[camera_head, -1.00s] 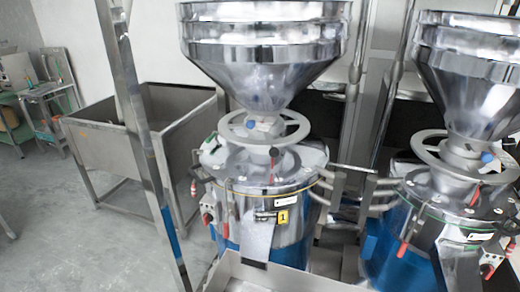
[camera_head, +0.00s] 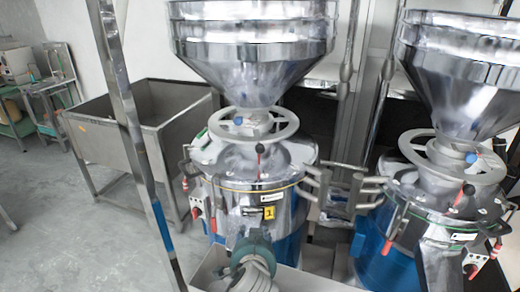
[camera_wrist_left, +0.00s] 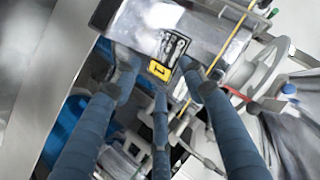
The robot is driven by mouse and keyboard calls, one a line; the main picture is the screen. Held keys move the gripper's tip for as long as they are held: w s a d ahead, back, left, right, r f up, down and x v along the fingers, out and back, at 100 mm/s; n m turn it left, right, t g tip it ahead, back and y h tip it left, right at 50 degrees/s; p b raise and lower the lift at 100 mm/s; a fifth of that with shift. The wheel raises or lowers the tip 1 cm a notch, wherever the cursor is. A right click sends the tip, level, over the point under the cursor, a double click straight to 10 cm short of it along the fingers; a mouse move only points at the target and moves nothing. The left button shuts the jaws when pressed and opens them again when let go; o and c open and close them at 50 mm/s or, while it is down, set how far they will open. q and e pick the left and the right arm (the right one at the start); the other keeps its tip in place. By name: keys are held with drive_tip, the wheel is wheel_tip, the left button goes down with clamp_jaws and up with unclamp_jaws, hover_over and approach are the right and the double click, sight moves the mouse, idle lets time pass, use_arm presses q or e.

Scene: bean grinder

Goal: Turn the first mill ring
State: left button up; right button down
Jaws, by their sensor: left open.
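The first mill (camera_head: 225,172), marked with a yellow 1 label (camera_head: 269,212), stands in the middle of the head view. Its grey ring (camera_head: 287,129) lies level under the steel hopper, with a blue knob (camera_head: 238,121) near its hub. My left gripper (camera_head: 250,250) shows low in front of the mill body, below the ring and apart from it. In the left wrist view, my left gripper (camera_wrist_left: 158,75) has its blue fingers spread and empty, facing the 1 label (camera_wrist_left: 159,70). The ring (camera_wrist_left: 262,62) shows there at the upper right. My right gripper is not in view.
A second mill (camera_head: 400,215) with its own ring (camera_head: 416,154) stands at the right. A steel post (camera_head: 135,120) rises at the left. A steel bin (camera_head: 100,150) stands behind it. Hose-like fittings (camera_head: 335,190) fill the gap between the mills.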

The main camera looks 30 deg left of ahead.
sight(261, 151)
use_arm(q)
drive_tip(key=w+a+r+t+y, duration=0.2)
drive_tip(key=w+r, duration=0.3)
drive_tip(key=r, duration=0.3)
drive_tip(key=w+a+r+t+y, duration=0.1)
drive_tip(key=w+r+t+y, duration=0.15)
drive_tip(key=w+r, duration=0.5)
drive_tip(key=shift+g, duration=0.25)
drive_tip(key=w+a+p, duration=0.1)
drive_tip(key=a, duration=0.1)
drive_tip(key=w+a+p, duration=0.1)
drive_tip(key=w+a, duration=0.1)
drive_tip(key=w+a+r+p, duration=0.1)
drive_tip(key=w+a, duration=0.1)
drive_tip(key=shift+a+r, duration=0.1)
drive_tip(key=shift+a, duration=0.05)
drive_tip(key=shift+w+a+p, duration=0.3)
drive_tip(key=shift+w+a, duration=0.05)
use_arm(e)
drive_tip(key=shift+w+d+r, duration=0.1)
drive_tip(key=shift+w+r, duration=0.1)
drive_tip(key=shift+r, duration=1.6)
use_arm(q)
clamp_jaws()
